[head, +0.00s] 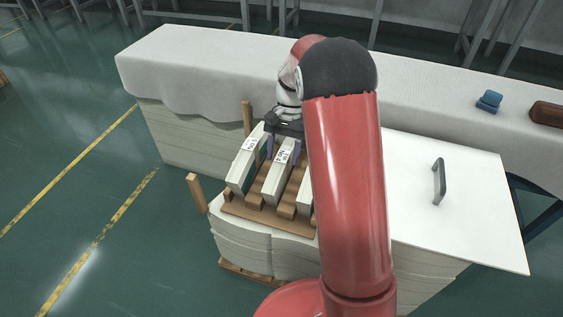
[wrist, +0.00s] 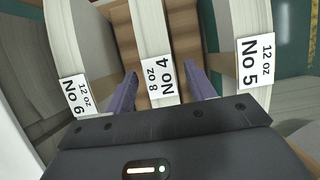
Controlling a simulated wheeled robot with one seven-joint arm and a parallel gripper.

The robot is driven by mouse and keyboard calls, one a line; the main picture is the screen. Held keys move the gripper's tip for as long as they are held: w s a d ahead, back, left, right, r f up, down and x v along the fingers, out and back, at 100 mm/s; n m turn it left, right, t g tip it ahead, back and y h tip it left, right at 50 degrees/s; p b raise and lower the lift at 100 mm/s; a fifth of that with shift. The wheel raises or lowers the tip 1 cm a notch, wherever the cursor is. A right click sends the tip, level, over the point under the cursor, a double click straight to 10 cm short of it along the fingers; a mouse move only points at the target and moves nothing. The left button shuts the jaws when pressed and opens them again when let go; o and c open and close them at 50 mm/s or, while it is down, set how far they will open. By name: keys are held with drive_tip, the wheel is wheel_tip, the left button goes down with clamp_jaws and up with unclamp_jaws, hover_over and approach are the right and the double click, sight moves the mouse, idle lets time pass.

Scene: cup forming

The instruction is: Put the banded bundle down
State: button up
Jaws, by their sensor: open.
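A pale bundle labelled "No 4, 8 oz" (wrist: 155,45) stands in a slot of the brown wooden rack (head: 240,208). It is the middle bundle in the head view (head: 275,184), leaning slightly, with its white label band across the top. My gripper (wrist: 162,92) is open, its purple fingers on either side of this bundle with small gaps showing. In the head view my gripper (head: 283,149) is at the bundle's far end, partly hidden by my red arm. The fingertips' depth is hard to tell.
Bundle "No 5, 12 oz" (wrist: 252,25) and bundle "No 6" (wrist: 60,35) stand close on either side. Wooden posts (head: 197,193) rise by the stack. A grey handle (head: 439,181) stands on the white sheets (head: 480,215). Blue blocks (head: 489,101) lie on the covered table behind.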

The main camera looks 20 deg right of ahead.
drive_tip(key=v, duration=0.8)
drive_tip(key=shift+r+p, duration=0.15)
drive_tip(key=shift+p, duration=0.15)
drive_tip(key=s+a+r+n+t+h, duration=0.1)
drive_tip(key=s+a+r+n+t, duration=0.2)
drive_tip(key=s+r, duration=0.8)
drive_tip(key=s+f+n+t+h, duration=0.1)
drive_tip(key=s+n+t, duration=0.2)
drive_tip(key=s, duration=1.4)
drive_tip(key=t, duration=0.3)
drive_tip(key=shift+d+f+n+h, duration=0.2)
drive_tip(key=shift+f+n+h, duration=0.1)
drive_tip(key=shift+f+n, duration=0.1)
drive_tip(key=shift+s+d, duration=0.1)
drive_tip(key=shift+s, duration=0.05)
